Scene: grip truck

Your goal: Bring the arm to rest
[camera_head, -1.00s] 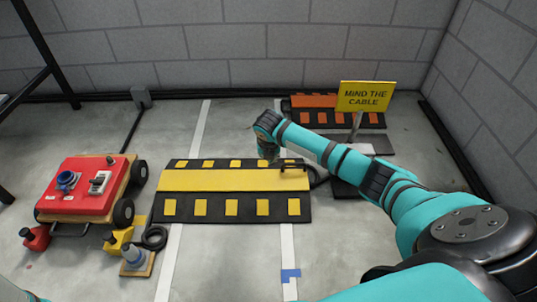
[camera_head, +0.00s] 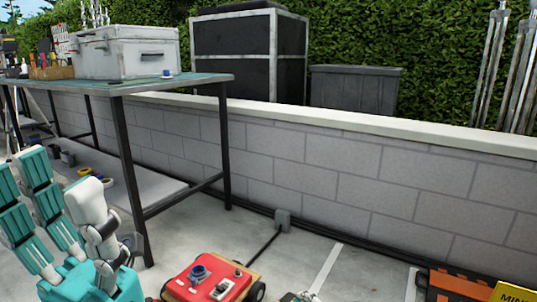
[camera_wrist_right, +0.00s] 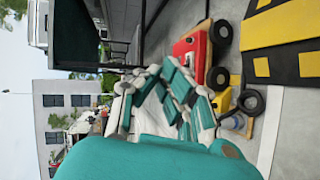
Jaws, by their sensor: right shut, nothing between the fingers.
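Teal and white parts of my own body stand at the lower left.
The red cart (camera_head: 211,278) stands on the floor, with a workbench (camera_head: 150,87) bearing a grey case (camera_head: 127,56) behind it. A low block wall (camera_head: 330,165) runs behind. An orange-and-black ramp (camera_head: 450,286) and yellow sign (camera_head: 515,294) are cut off at lower right.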

